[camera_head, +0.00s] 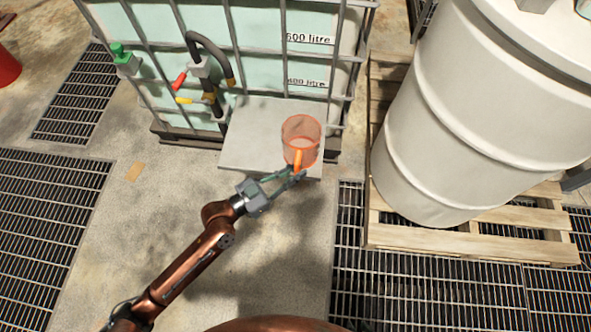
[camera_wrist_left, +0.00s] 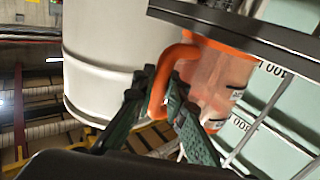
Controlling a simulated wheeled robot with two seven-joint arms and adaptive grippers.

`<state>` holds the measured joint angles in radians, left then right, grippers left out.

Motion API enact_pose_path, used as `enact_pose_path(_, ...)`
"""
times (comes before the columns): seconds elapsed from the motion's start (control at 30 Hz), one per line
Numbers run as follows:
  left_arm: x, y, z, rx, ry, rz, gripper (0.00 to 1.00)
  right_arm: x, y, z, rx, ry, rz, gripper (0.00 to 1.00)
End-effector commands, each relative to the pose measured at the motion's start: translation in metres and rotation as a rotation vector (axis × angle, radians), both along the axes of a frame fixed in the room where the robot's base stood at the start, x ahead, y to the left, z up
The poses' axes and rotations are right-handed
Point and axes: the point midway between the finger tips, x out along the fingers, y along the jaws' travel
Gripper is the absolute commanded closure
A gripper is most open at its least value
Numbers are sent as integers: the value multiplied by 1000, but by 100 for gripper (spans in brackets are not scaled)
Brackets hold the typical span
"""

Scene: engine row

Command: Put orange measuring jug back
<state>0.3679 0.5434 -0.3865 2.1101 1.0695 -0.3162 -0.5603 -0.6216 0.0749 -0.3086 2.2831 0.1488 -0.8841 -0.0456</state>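The orange measuring jug (camera_head: 301,140) is see-through and stands on a grey ledge (camera_head: 245,135) in front of the caged tank, near the ledge's front right corner. Its handle faces my left gripper (camera_head: 297,174). In the left wrist view the orange handle (camera_wrist_left: 161,84) lies between the two fingers of the left gripper (camera_wrist_left: 155,86). The fingers look spread, with a small gap beside the handle. The jug's body (camera_wrist_left: 220,80) shows just behind, its base against the ledge (camera_wrist_left: 235,28). The right gripper is out of view.
The caged tank (camera_head: 262,45) stands behind the ledge, with a valve and black hose (camera_head: 205,65) at its left. A large white drum (camera_head: 455,110) on a wooden pallet (camera_head: 430,237) stands at the right. Floor gratings (camera_head: 40,225) lie left and right; bare concrete is between.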

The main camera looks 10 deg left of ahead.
Motion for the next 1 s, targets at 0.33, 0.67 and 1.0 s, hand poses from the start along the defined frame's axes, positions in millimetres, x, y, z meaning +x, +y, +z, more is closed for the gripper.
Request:
enact_pose_path(0.33,0,0,0,0,0,0,71,0,0,1,0,0,1,71)
enact_pose_path(0.67,-5,7,3,3,-1,0,71,-3,-2,4,-6,16,5,71)
enact_pose_path(1.0,-42,50,0,7,2,-1,71,-2,-2,2,-7,15,3,71)
